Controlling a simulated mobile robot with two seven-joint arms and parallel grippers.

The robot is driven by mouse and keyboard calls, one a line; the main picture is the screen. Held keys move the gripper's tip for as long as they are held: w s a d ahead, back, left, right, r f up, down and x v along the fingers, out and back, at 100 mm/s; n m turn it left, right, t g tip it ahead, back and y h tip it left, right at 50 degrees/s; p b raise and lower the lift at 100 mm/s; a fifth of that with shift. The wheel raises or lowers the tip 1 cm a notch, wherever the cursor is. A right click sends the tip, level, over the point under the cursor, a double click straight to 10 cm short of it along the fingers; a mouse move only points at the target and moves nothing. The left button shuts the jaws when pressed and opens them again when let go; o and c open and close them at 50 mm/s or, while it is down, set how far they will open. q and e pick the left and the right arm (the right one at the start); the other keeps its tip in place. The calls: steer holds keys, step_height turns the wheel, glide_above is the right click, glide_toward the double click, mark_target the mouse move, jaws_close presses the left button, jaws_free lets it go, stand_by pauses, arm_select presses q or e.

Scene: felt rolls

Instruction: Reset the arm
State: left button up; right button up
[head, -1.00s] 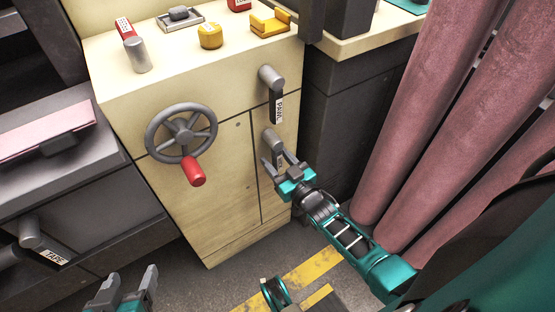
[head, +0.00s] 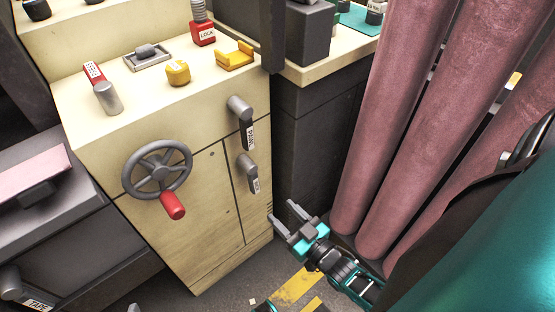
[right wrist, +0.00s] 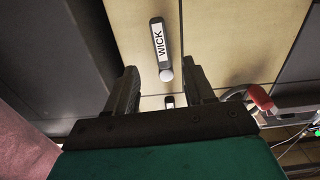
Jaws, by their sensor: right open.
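My right gripper (head: 282,212) is open and empty, in front of the lower right edge of the cream cabinet (head: 200,255) and below its two levers. The upper grey lever (head: 242,118) and the lower grey lever (head: 249,172) both hang downward on the cabinet front, apart from the gripper. In the right wrist view, a lever labelled WICK (right wrist: 160,48) shows beyond the gap between the open fingers (right wrist: 162,75). Of my left gripper, only a grey tip (head: 133,308) shows at the bottom edge of the head view; its jaws are hidden.
A grey handwheel (head: 157,170) with a red handle is on the cabinet front. A yellow knob (head: 177,73), a yellow cradle (head: 235,57) and a red LOCK block (head: 203,34) stand on top. Pink rolls (head: 385,130) stand close to the right arm.

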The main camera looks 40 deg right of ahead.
arm_select(q)
steer(key=shift+r, duration=0.1)
stand_by(0.4)
steer(key=shift+d, duration=0.1)
arm_select(e)
steer(key=s+a+r+n+g+y, duration=0.1)
steer(key=s+a+r+g+y, duration=0.15)
steer(key=a+r+g, duration=0.7)
arm_select(q)
steer(key=s+a+r+p, duration=0.1)
steer(key=a+r+p, duration=0.2)
steer(key=r+p, duration=0.7)
steer(key=p, duration=0.4)
steer(key=shift+r+y+p, duration=0.35)
steer(key=shift+y+p, duration=0.05)
arm_select(e)
step_height(320, 180, up, 9)
steer(key=s+d+t+h, duration=0.1)
steer(key=s+t, duration=0.1)
steer(key=shift+s+d+h, duration=0.2)
steer(key=shift+d+h, duration=0.1)
steer(key=shift+h, duration=0.05)
